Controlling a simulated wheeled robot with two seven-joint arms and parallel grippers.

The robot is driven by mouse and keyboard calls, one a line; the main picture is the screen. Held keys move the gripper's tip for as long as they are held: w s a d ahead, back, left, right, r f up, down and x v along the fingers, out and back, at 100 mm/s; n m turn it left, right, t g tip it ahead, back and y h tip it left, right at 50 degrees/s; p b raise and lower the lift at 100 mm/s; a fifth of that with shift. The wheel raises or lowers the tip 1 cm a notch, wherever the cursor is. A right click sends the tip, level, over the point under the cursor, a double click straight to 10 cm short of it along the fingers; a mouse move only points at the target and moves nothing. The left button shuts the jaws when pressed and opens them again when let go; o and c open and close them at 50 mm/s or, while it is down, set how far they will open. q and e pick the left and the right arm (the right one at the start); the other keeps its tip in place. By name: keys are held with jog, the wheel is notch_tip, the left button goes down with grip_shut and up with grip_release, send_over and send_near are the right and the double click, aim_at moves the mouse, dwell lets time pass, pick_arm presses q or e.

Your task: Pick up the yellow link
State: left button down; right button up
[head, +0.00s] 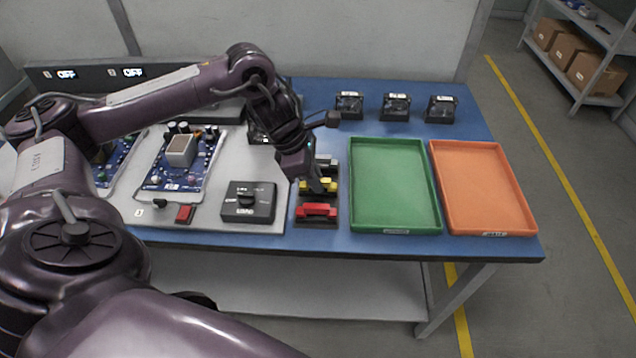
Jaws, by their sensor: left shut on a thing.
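The yellow link (329,185) sits in a row of small coloured links near the middle of the blue table, between the red link (316,210) in front and a grey link (327,165) behind. My left gripper (318,188) reaches down over the row from the left and is shut on the yellow link, hiding part of it. Whether the link is lifted off its holder cannot be told. My right gripper does not show.
A green tray (435,226) and an orange tray (530,226), both empty, lie to the right. Several black boxes (396,106) stand at the back. A grey board with circuit boards (180,163) and a black dial box (249,202) lies left.

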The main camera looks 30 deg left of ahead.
pick_arm(q)
jog(key=shift+r, duration=0.1)
